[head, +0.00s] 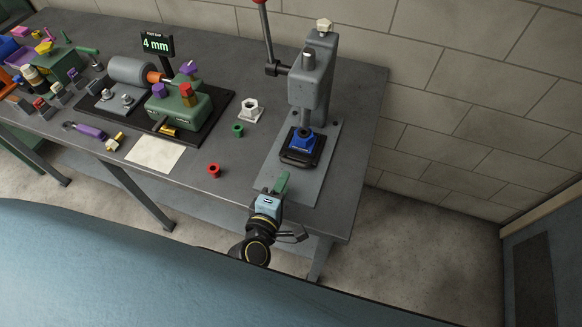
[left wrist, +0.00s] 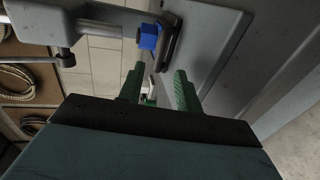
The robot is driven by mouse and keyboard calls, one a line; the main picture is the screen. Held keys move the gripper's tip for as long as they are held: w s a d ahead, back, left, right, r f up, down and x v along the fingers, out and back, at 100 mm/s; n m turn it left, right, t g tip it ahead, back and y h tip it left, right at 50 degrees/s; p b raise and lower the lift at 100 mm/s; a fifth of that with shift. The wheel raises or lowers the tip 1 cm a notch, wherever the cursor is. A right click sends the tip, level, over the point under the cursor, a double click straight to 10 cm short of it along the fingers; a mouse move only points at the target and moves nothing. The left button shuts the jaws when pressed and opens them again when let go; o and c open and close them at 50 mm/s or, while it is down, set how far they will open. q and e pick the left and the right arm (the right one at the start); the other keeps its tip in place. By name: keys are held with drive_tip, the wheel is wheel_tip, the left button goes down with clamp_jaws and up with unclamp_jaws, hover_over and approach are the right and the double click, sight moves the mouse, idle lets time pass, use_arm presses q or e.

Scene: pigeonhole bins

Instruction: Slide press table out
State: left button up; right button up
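The arbor press (head: 310,85) stands on a grey base plate at the right end of the bench. Its press table (head: 290,158) is a small black plate with a loop-like front edge, under the ram. A blue block (head: 301,142) sits on it. My left gripper (head: 281,182) is over the front part of the base plate, short of the press table and apart from it. In the left wrist view its two green fingers (left wrist: 160,88) are spread with nothing held between them. There the blue block (left wrist: 148,38) and a dark loop (left wrist: 172,40) show beyond the fingertips. My right gripper is not in view.
A red bushing (head: 214,170), a green bushing (head: 238,129) and a white hex nut part (head: 250,110) stand left of the press. A cream sheet (head: 155,153) and a green machine (head: 180,108) with a "4 mm" display (head: 156,43) are further left. A wall is behind.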

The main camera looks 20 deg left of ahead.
sight(293, 165)
use_arm(q)
drive_tip(key=x, duration=0.6)
drive_tip(key=shift+w+f, duration=0.1)
drive_tip(key=shift+w, duration=0.15)
clamp_jaws()
drive_tip(key=shift+s, duration=0.1)
